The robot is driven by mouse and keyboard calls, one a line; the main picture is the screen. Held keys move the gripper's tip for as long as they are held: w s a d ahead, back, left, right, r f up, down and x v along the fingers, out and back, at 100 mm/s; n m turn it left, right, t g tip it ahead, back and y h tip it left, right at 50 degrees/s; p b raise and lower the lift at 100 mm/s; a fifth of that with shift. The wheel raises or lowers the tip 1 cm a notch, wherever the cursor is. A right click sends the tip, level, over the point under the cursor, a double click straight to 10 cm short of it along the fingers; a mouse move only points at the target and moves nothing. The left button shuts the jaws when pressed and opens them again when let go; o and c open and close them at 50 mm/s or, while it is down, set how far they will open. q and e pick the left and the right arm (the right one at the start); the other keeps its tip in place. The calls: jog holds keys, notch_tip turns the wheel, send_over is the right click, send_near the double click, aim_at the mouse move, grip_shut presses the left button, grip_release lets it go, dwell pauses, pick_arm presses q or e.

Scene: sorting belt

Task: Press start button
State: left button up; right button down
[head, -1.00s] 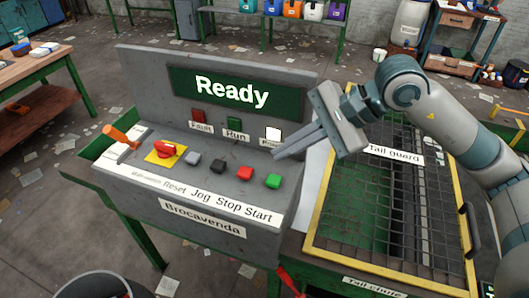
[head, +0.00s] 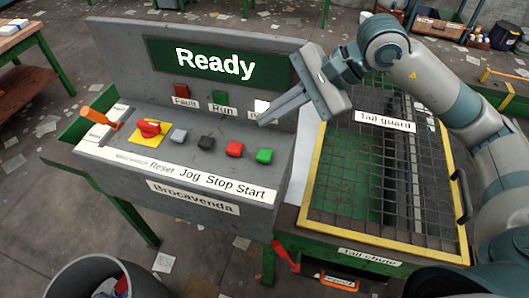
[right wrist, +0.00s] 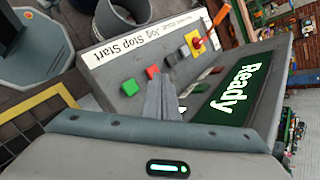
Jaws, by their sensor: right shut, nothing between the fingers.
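The green start button (head: 264,156) is at the right end of the button row on the grey control console (head: 130,175), above the word Start on its label. It also shows in the right wrist view (right wrist: 130,87). My right gripper (head: 262,122) is shut and empty, its fingertips above and behind the green button, apart from it, near the white lamp (head: 262,106). In the right wrist view the shut fingers (right wrist: 157,82) point toward the console near the red button (right wrist: 153,72). The display (head: 215,62) reads Ready. My left gripper is not in view.
Beside the green button are a red stop button (head: 235,149), a black jog button (head: 206,143), a grey reset button (head: 179,135) and a red knob on a yellow plate (head: 149,129). An orange lever (head: 98,117) stands at left. The yellow-framed tail guard (head: 312,190) lies right.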

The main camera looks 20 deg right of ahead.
jog(key=b, duration=0.2)
send_over(270, 154)
notch_tip(270, 154, down, 6)
jog(key=shift+f, duration=0.15)
jog(key=shift+f+b, duration=0.7)
jog(key=shift+b, duration=0.35)
jog(key=shift+f, duration=0.1)
dwell(1.2)
jog(key=shift+f+b, duration=0.35)
jog(key=shift+b, duration=0.55)
jog(key=shift+f+b, duration=0.5)
jog(key=shift+b, duration=0.25)
dwell(0.7)
jog(key=shift+r, duration=0.1)
dwell(0.3)
jog(key=shift+r, duration=0.85)
